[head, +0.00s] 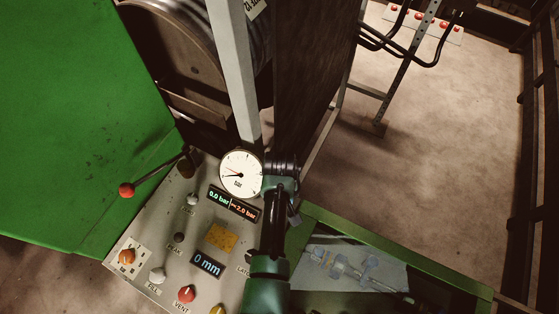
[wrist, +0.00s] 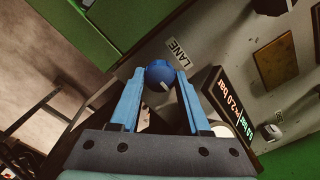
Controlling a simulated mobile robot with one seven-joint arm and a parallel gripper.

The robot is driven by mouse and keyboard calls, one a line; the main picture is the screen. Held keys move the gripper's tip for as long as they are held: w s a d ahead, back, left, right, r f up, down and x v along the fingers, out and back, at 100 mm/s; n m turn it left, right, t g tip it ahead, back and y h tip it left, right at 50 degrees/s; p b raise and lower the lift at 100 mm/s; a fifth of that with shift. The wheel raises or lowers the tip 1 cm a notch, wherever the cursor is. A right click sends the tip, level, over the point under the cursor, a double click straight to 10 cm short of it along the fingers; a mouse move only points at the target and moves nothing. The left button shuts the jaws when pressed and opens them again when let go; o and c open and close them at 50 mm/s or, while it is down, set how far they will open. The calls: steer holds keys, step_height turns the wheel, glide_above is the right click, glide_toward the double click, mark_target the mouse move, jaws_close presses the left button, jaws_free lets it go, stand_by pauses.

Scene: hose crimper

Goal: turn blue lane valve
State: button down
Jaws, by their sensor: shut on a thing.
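The blue valve knob (wrist: 160,74) is a round ball with a small white mark, beside a LANE label (wrist: 178,54) on the grey panel. In the wrist view the blue fingers of my gripper (wrist: 157,80) stand on either side of the knob and are shut on it. In the head view my arm reaches up the right side of the control panel (head: 150,225); the knob and fingertips are hidden there. The pressure gauge (head: 241,173) needle points left.
A lever with a red ball (head: 126,190) sticks out left of the panel. A red VENT knob (head: 187,294) and other knobs sit lower down. A green-edged tray (head: 400,251) with metal parts lies right of my arm. A grey post (head: 236,70) rises behind the gauge.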

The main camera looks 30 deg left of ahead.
steer(key=shift+c, duration=1.8)
jaws_free()
step_height(320, 180, up, 13)
steer(key=b, duration=0.1)
steer(key=shift+b, duration=0.4)
